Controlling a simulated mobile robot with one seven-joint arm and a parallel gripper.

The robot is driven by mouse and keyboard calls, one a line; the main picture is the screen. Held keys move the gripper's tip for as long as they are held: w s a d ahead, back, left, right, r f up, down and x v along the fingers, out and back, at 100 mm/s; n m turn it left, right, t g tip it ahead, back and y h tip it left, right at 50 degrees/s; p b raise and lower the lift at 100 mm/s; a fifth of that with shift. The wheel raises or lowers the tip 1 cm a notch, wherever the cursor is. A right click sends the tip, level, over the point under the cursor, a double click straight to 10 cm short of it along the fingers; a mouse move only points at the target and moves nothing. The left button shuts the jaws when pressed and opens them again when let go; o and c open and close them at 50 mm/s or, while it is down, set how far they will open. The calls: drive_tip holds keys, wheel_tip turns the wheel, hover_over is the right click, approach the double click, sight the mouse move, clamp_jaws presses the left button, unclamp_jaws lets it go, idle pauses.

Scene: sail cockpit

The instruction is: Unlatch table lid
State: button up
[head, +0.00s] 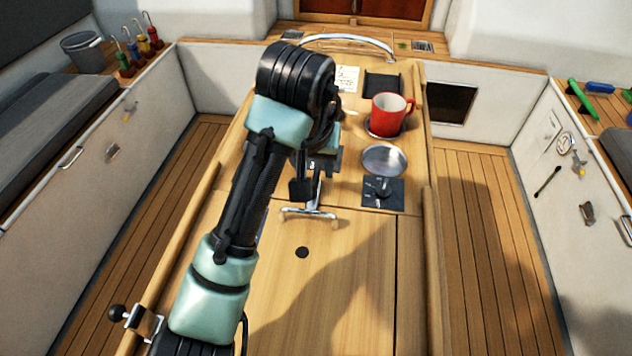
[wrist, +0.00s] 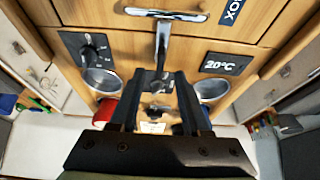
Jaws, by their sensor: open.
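The table lid (head: 345,275) is a flat wooden panel with a dark round hole, and it lies level in the head view. A chrome T-shaped latch handle (head: 310,213) sits at its far edge; in the wrist view its crossbar (wrist: 165,14) is at the top, with the stem running down toward my fingers. My gripper (head: 302,188) is open over the stem side of the handle. In the wrist view my gripper (wrist: 160,76) has its two black fingers apart, with the stem's lower end between their tips. I cannot tell whether they touch it. My arm hides part of the table.
Beyond the lid are a black dial plate (head: 383,194), a round metal dish (head: 384,159), a red mug (head: 388,115) and a chrome rail (head: 350,40). A 20°C plate (wrist: 226,65) shows in the wrist view. Raised wooden rims edge the table.

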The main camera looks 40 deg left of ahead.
sight(315, 176)
drive_tip(key=x, duration=0.5)
drive_tip(key=shift+w+f, duration=0.15)
drive_tip(key=shift+f, duration=0.2)
clamp_jaws()
